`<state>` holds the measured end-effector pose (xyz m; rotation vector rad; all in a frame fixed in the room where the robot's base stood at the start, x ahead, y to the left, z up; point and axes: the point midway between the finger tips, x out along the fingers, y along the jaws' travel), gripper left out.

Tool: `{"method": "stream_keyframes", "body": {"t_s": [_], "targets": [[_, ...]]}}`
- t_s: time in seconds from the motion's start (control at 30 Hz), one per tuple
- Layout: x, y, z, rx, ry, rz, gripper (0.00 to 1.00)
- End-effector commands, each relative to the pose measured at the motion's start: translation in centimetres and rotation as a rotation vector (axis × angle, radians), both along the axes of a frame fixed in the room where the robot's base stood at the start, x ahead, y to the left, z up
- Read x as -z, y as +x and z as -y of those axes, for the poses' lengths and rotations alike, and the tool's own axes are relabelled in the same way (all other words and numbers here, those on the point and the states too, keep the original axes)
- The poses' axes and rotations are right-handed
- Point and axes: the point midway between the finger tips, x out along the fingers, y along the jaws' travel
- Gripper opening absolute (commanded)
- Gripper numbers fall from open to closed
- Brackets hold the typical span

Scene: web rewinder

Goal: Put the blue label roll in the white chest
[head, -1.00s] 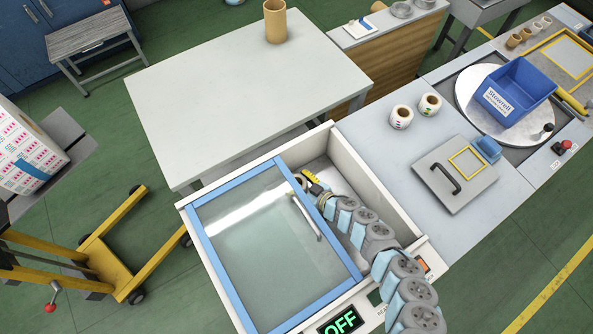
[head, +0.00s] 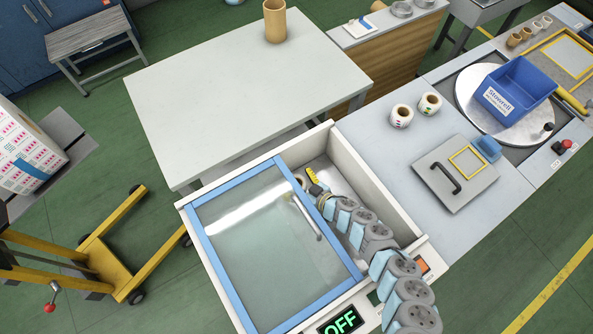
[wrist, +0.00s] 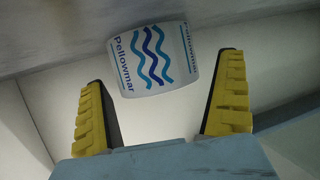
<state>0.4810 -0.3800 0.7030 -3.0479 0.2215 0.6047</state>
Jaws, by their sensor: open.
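The white chest (head: 388,199) stands at the lower middle, its blue-framed glass lid (head: 262,235) covering the left part and its right part open. My gripper (head: 312,177) is down inside the open part, by the lid's edge. In the wrist view its yellow fingers (wrist: 163,118) are apart with nothing clamped between them. The blue label roll (wrist: 152,62), white with blue waves and "Pellowmar", is just beyond the fingertips, against a grey chest surface. In the head view only a bit of a roll (head: 300,181) shows beside my gripper.
Two other label rolls (head: 401,116) stand on the bench right of the chest. A grey plate with a handle (head: 452,174) and a blue bin (head: 515,92) on a round turntable lie further right.

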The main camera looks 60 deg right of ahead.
Motion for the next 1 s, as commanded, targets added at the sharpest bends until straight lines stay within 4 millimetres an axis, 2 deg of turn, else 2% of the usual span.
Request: {"method": "stream_keyframes", "body": {"t_s": [0.17, 0.6, 1.0], "targets": [[-0.8, 0.0, 0.0, -0.001, -0.001, 0.0, 1.0], [-2.4, -3.5, -0.6, -0.001, 0.001, 0.001, 1.0], [-2.2, -3.6, -0.6, -0.001, 0.0, 0.0, 1.0]]}}
